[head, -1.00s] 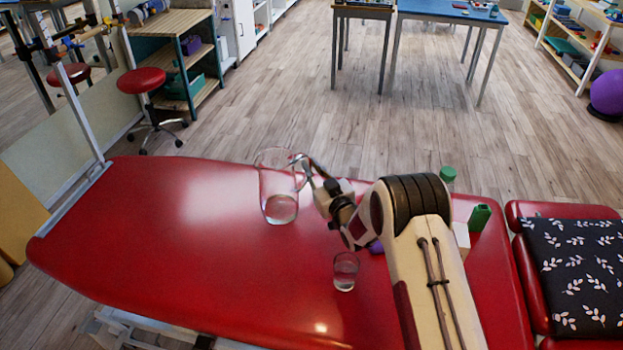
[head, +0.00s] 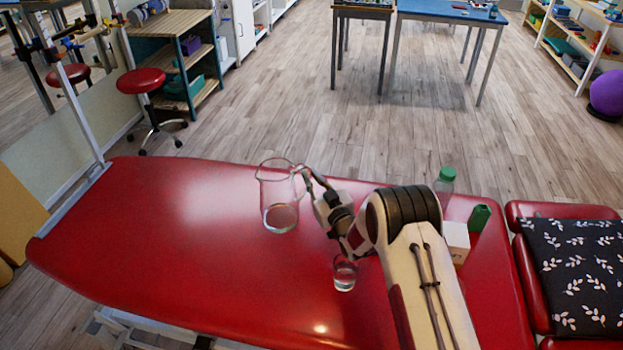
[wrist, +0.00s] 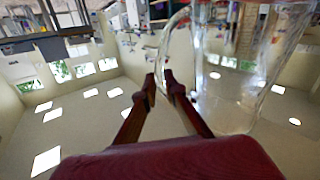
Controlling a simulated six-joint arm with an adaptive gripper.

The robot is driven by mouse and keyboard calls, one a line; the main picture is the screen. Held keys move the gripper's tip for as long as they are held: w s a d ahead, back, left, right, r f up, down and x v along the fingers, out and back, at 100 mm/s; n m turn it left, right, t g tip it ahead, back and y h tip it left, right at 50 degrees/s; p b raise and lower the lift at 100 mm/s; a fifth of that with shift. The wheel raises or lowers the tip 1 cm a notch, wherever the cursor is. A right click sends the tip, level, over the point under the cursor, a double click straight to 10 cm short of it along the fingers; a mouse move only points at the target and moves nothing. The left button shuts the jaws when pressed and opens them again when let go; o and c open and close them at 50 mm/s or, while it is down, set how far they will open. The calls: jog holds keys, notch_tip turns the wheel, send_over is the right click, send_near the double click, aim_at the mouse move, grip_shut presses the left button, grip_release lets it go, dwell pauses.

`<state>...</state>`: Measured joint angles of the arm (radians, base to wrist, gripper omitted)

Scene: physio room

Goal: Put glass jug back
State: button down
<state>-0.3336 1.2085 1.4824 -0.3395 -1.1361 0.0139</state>
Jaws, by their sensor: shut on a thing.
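The clear glass jug (head: 279,203) is upright, with some water in its bottom, at or just above the red treatment table (head: 190,245); I cannot tell whether it touches. My gripper (head: 302,174) is at the jug's right side, shut on its handle. In the wrist view the two fingers (wrist: 160,88) close around the handle, and the jug body (wrist: 238,70) fills the upper right. A small glass (head: 344,275) with water stands on the table below my wrist, partly covered by the arm.
A green-capped bottle (head: 446,178), a white box (head: 456,240) and a green object (head: 479,217) stand right of my arm. A patterned black cloth (head: 575,265) lies on the right section. The table's left part is clear.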

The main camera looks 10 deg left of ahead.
dwell(0.5)
jog(key=c, duration=2.1)
grip_release()
jog(key=shift+f, duration=0.25)
jog(key=shift+r, duration=0.15)
jog(key=shift+v, duration=2.05)
notch_tip(320, 180, up, 7)
jog(key=shift+s+d, duration=0.25)
jog(key=shift+s, duration=0.1)
